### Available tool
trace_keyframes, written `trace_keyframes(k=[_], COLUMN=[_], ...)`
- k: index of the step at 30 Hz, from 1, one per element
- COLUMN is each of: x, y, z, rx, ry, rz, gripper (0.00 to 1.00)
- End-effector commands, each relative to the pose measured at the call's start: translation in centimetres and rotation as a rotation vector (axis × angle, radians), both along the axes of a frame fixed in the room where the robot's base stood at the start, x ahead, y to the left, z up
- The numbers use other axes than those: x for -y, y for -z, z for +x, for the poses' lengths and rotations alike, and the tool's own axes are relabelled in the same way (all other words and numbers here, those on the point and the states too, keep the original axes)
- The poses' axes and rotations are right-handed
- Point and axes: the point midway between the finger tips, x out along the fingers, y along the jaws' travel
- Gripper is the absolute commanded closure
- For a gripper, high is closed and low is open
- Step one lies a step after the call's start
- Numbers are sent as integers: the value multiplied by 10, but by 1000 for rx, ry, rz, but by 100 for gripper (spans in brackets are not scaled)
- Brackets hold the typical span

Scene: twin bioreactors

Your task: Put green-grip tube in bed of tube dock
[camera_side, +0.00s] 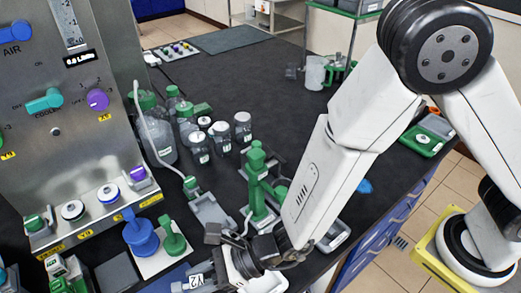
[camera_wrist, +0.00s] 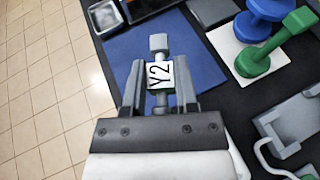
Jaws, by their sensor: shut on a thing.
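My gripper (camera_wrist: 158,85) is shut on a small grey piece with a white Y2 tag (camera_wrist: 160,75), held over a blue mat (camera_wrist: 125,50). In the side view the tag (camera_side: 195,283) shows at the lower edge, left of my gripper. A thin pale tube with a green grip (camera_side: 190,183) hangs from the left bioreactor, apart from my gripper. Its grip is close to the far end of a grey tray-like holder (camera_side: 210,213), which looks like the tube dock. This holder also shows at the right of the wrist view (camera_wrist: 290,125).
A green valve-like piece (camera_side: 173,238) and a blue one (camera_side: 140,238) stand on a white plate. A tall green stand (camera_side: 257,185) rises near my forearm. Several capped bottles (camera_side: 200,147) stand behind.

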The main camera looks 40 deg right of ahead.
Motion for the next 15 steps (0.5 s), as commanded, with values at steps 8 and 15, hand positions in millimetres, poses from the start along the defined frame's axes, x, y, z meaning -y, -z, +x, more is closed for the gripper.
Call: trace_keyframes(k=[8,15], x=[30,46], y=[-19,-29], z=[-30,-46], rx=[1,1], ry=[1,0], rz=[2,2], gripper=[100,100])
